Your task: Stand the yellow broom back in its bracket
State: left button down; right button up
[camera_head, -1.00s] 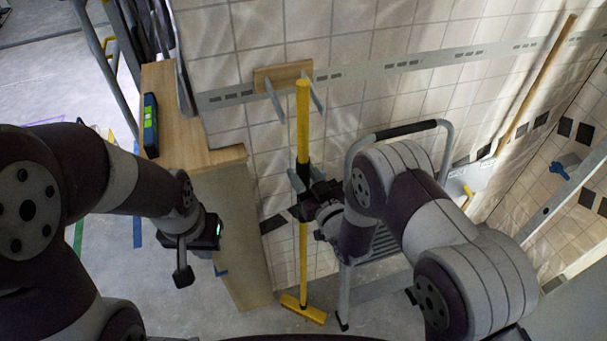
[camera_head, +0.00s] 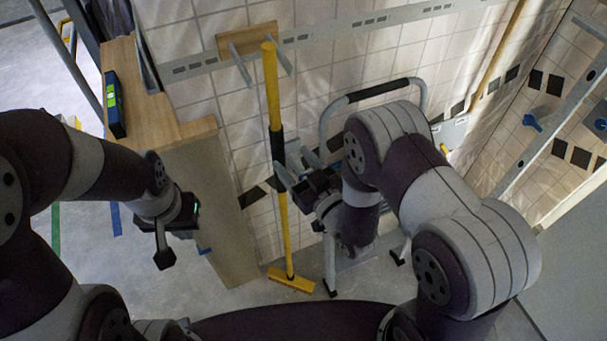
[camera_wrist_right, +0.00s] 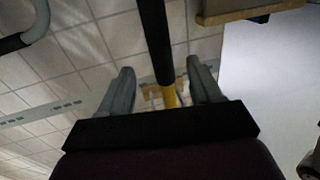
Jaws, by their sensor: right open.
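The yellow broom (camera_head: 286,235) stands nearly upright in the head view, its head (camera_head: 290,280) at the floor and a black sleeve on its handle. The bracket (camera_head: 247,40) is a wooden block on the tiled wall with two grey prongs. The upper handle appears between the prongs in the head view; I cannot tell how deep it sits. My right gripper (camera_head: 292,178) is open at the black sleeve. In the right wrist view the sleeve (camera_wrist_right: 155,40) runs between its spread fingers (camera_wrist_right: 157,92). My left gripper (camera_head: 164,250) hangs away from the broom; its opening is unclear.
A wooden cabinet (camera_head: 150,92) with a green-marked level (camera_head: 114,104) on it stands left of the broom. A step ladder with a black-topped rail (camera_head: 380,90) stands close behind my right arm. A grey rail crosses the wall. Floor shows between the left gripper and cabinet.

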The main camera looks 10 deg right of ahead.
jog(key=s+d+f+m+g+h, duration=0.2)
jog(key=d+m+g+h, duration=0.1)
jog(key=d+g+h, duration=0.65)
jog(key=s+d+r+m+g, duration=0.1)
jog(key=s+d+r+g, duration=0.1)
jog(key=s, duration=0.4)
jog(key=s+d+r+m+g, duration=0.1)
jog(key=s+d+g, duration=0.2)
jog(key=s, duration=0.3)
jog(key=shift+s+r+y+b, duration=0.25)
jog(key=shift+r+y+b, duration=0.1)
jog(key=shift+r+y, duration=0.1)
jog(key=shift+d, duration=0.1)
